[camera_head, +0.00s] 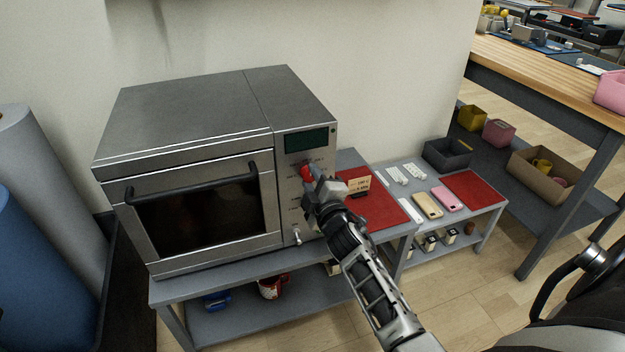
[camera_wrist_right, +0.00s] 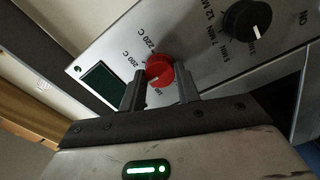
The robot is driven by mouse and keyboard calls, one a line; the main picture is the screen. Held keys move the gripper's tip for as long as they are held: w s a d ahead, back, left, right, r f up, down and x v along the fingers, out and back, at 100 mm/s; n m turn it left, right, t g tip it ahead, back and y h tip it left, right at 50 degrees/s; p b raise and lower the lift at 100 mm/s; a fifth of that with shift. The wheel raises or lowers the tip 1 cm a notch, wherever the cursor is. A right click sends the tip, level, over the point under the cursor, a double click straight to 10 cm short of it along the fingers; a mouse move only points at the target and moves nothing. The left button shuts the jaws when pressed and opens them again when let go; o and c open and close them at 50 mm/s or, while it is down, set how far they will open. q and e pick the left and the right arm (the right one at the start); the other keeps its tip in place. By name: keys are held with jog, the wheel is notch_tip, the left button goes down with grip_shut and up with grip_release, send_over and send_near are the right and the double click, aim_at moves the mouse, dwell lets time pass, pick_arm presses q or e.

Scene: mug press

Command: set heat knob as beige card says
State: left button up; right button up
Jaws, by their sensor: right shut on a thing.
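The red heat knob (camera_head: 306,171) is on the control panel of the steel oven (camera_head: 205,110), below its dark display. My right gripper (camera_head: 313,182) is at the panel, shut on the red knob. In the right wrist view the red knob (camera_wrist_right: 159,70) sits between the two fingers of my right gripper (camera_wrist_right: 160,90). Printed marks beside it include 200 C and 220 C; a small pale mark shows on its lower left side. The beige card (camera_head: 358,186) stands right of the oven; its small writing is not clearly readable. My left gripper is not in view.
A black knob (camera_wrist_right: 246,20) with minute marks is on the same panel. The oven door is shut. Red mats (camera_head: 380,212), a beige phone-like item (camera_head: 427,205), a pink one (camera_head: 447,199) and a dark bin (camera_head: 447,154) are to the right.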

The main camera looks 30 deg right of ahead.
dwell(0.4)
jog(key=o, duration=1)
jog(key=shift+s, duration=0.25)
jog(key=v, duration=0.7)
jog(key=shift+p, duration=0.4)
